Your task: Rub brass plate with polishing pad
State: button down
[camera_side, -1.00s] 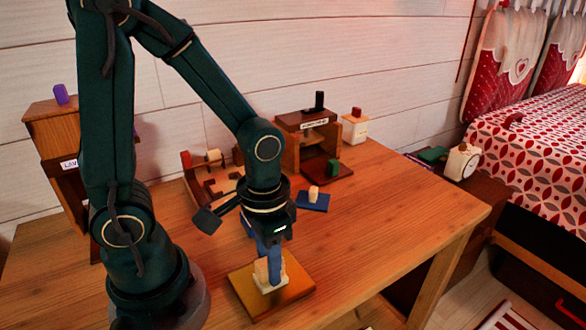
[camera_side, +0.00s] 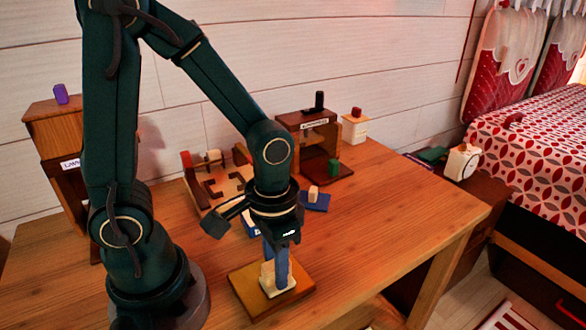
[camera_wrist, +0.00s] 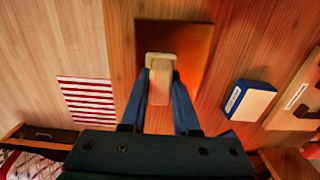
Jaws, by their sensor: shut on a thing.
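The brass plate (camera_side: 248,291) is a square, golden-brown plate lying on the table near its front. It also shows in the wrist view (camera_wrist: 192,48), darker orange-brown. The polishing pad (camera_side: 278,288) is a pale cream block with an upright grip, resting on the plate's right part. In the wrist view the pad (camera_wrist: 159,88) sits between the fingers, over the plate's near-left part. My gripper (camera_side: 275,270) points down with its blue fingers shut on the pad's grip; the fingers show in the wrist view (camera_wrist: 160,95) too. The pad's underside is hidden.
A blue block with a pale knob (camera_side: 315,198) lies behind the plate. A wooden tray with pieces (camera_side: 222,183), a small wooden cabinet (camera_side: 308,140) and a white box (camera_side: 355,128) stand towards the wall. The table's right side is clear.

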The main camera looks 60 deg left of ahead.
jog(key=shift+a, duration=0.5)
jog(key=shift+a+f, duration=0.1)
jog(key=shift+a, duration=0.3)
notch_tip(320, 180, up, 7)
jog(key=shift+r, duration=0.75)
jog(key=shift+s, duration=0.1)
